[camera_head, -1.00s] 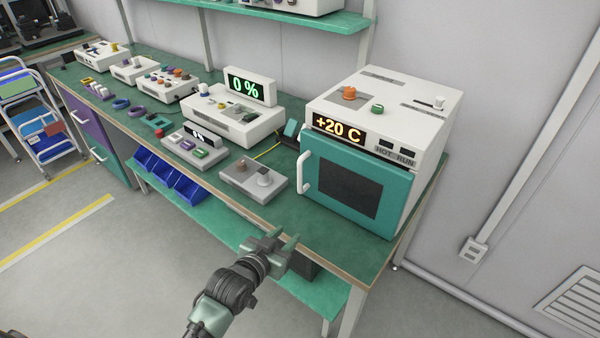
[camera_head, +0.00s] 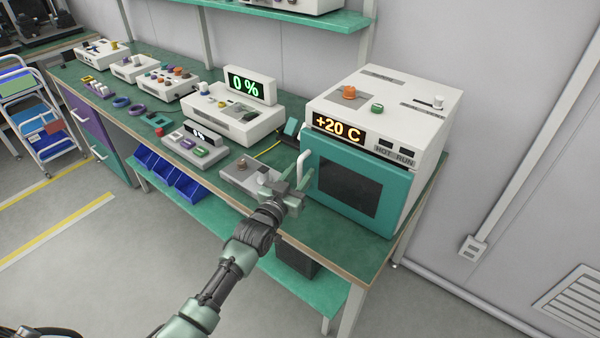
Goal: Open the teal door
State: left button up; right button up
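The teal door (camera_head: 391,194) is the front of a white oven-like box (camera_head: 405,115) with an orange "+20 C" display. The door is shut and has a dark window (camera_head: 348,190). Its white vertical handle (camera_head: 301,162) is on the door's left side; the lower part is hidden behind my gripper. My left gripper (camera_head: 291,184) is at the lower end of the handle, with its fingers apart. I cannot tell whether the handle is between the fingers or whether they touch it. My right gripper is not in view.
A small grey device (camera_head: 236,176) lies left of my gripper, partly covered by it. A white "0 %" unit (camera_head: 222,122) stands further left on the green bench. Floor in front is free.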

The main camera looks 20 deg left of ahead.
pick_arm(q)
jog(key=shift+w, duration=0.1)
grip_shut()
dwell(1.4)
